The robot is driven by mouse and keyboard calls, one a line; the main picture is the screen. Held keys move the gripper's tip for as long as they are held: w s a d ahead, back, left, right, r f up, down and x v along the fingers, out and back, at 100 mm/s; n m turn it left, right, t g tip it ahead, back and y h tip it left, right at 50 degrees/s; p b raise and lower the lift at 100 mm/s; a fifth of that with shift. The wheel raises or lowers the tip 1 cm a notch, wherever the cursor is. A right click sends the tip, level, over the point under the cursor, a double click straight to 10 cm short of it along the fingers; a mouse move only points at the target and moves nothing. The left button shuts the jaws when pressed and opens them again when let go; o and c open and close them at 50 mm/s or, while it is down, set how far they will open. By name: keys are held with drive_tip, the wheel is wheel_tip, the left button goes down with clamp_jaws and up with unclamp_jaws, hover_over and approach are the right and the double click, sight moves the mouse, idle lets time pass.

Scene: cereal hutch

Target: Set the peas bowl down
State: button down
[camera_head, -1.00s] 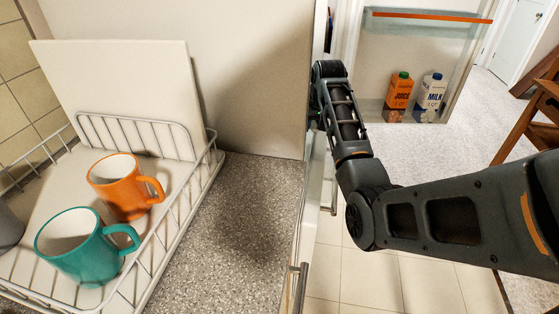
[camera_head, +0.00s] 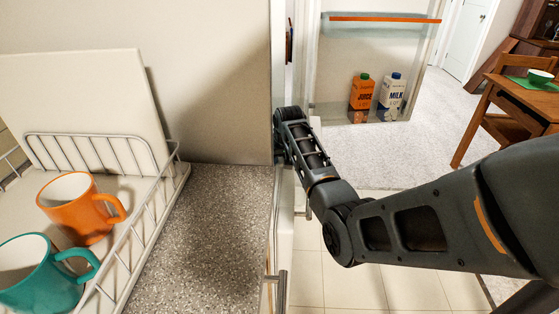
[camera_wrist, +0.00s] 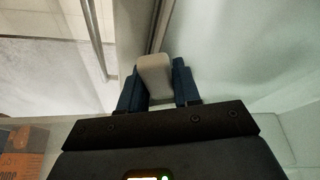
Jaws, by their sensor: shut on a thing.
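My gripper (camera_wrist: 159,88) is shut on a pale, rounded thing (camera_wrist: 155,78) in the wrist view. My arm reaches into the open fridge there, past the edge of the pale side panel. I cannot tell whether the held thing touches a surface below it.
The open fridge door (camera_head: 335,65) holds a juice carton (camera_head: 361,98) and a milk carton (camera_head: 391,96). A dish rack (camera_head: 150,215) with an orange mug (camera_head: 75,212) and a teal mug (camera_head: 35,275) stands on the speckled counter (camera_head: 215,225). A bowl (camera_head: 540,76) sits on the wooden table.

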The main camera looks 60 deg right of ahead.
drive_tip(key=shift+f, duration=0.2)
drive_tip(key=c, duration=0.8)
unclamp_jaws()
drive_tip(key=p+v, duration=0.1)
drive_tip(key=v, duration=1.1)
drive_tip(key=shift+r, duration=0.1)
